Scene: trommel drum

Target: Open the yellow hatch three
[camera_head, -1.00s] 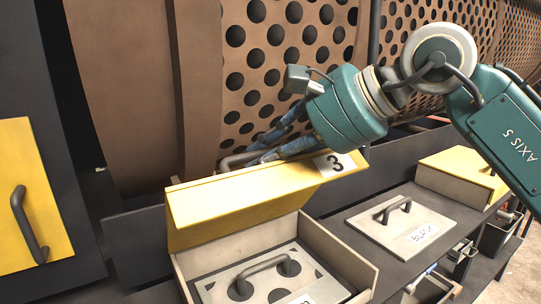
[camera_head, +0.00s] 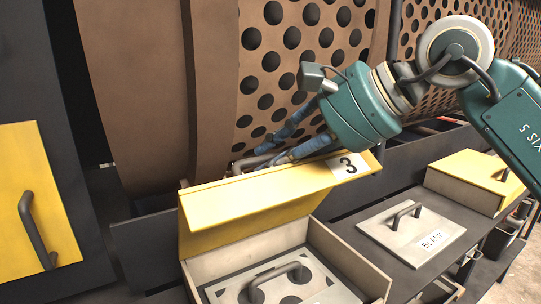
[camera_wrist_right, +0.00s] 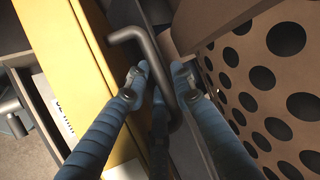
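The yellow hatch three (camera_head: 255,207), with a white label marked 3, is swung up and stands open over its pale box (camera_head: 345,262) in the head view. Its dark bar handle (camera_wrist_right: 142,40) is on the far side of the lid, mostly hidden in the head view. My right gripper (camera_head: 262,161) reaches behind the lid. In the right wrist view its blue fingers (camera_wrist_right: 160,75) lie on both sides of the handle bar and close around it. The yellow lid also shows there (camera_wrist_right: 85,85). My left gripper is not in view.
A perforated brown drum (camera_head: 290,40) stands right behind the lid and gripper. Inside the box is a plate with a handle (camera_head: 275,272). To the right are a pale handled plate (camera_head: 410,232) and a shut yellow hatch (camera_head: 475,170). A yellow door (camera_head: 35,200) is at left.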

